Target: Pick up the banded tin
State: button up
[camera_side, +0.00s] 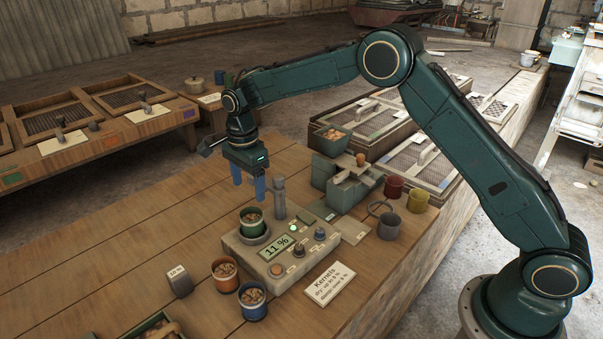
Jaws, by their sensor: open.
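My gripper (248,187) points down with its blue fingers apart and nothing between them. It hangs above and behind a green tin (252,224) of kernels, clear of it. The green tin stands on the grey meter (240,248), whose display (277,247) reads 11 %. An orange tin (225,278) and a blue tin (253,303), both holding kernels, stand on the bench in front of the meter. Which of these tins is the banded one is hard to tell at this size.
A grey post (279,197) rises close right of my gripper. A green-grey device (345,183), a grey mug (389,226), red tin (394,187) and yellow tin (418,200) stand to the right. A Kernels card (330,285) lies in front. The bench's left is mostly clear.

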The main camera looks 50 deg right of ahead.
send_over(251, 215)
jog(key=s+a, duration=0.1)
jog(key=s, duration=0.1)
jog(key=shift+f, duration=2.4)
jog(key=shift+a, duration=0.1)
jog(key=shift+a+f, duration=0.1)
jog(key=shift+f, duration=2.5)
jog(key=c, duration=1.2)
jog(key=shift+r, duration=0.1)
notch_tip(251, 215, up, 20)
jog(key=shift+f, duration=0.1)
